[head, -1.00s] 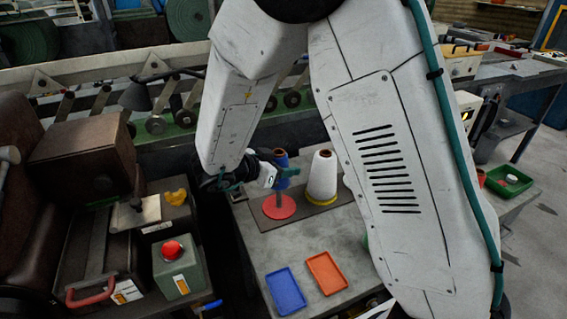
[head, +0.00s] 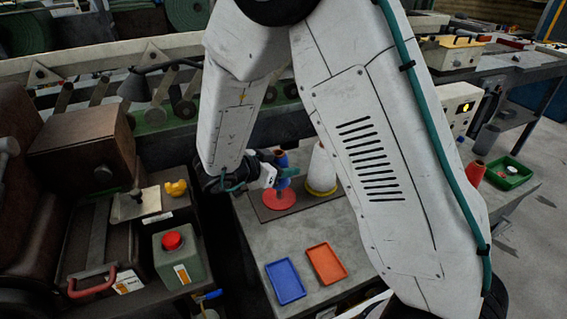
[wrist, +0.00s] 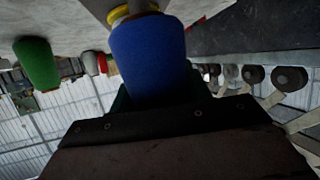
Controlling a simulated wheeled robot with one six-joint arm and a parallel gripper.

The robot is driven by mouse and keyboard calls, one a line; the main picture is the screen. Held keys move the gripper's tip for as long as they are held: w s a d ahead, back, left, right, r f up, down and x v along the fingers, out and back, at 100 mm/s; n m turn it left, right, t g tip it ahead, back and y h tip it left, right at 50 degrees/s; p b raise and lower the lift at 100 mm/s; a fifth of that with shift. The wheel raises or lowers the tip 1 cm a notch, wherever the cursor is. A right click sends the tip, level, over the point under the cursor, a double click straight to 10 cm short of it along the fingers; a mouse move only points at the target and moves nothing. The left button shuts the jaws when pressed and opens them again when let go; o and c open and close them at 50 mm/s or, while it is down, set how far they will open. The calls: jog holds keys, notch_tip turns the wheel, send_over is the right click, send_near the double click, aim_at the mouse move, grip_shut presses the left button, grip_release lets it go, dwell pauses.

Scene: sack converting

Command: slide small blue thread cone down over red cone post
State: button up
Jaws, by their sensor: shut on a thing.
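The small blue thread cone (head: 281,159) is held upright in my gripper (head: 276,177), in line above the red round base (head: 279,199) of the cone post. Blue shows above and below the teal finger, and the cone's lower part is close above the base. The post's shaft is mostly hidden, so I cannot tell how far the cone encloses it. In the wrist view the blue cone (wrist: 148,55) fills the space at the shut jaws.
A white cone (head: 322,172) on a yellow ring stands just right of the post. A blue tray (head: 285,282) and an orange tray (head: 326,264) lie nearer on the table. A red cone (head: 475,174) and green tray (head: 510,174) are farther right.

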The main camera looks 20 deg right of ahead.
jog(key=shift+f, duration=2.15)
jog(key=shift+f, duration=0.25)
jog(key=o, duration=1.2)
jog(key=shift+c, duration=0.2)
jog(key=shift+r, duration=0.1)
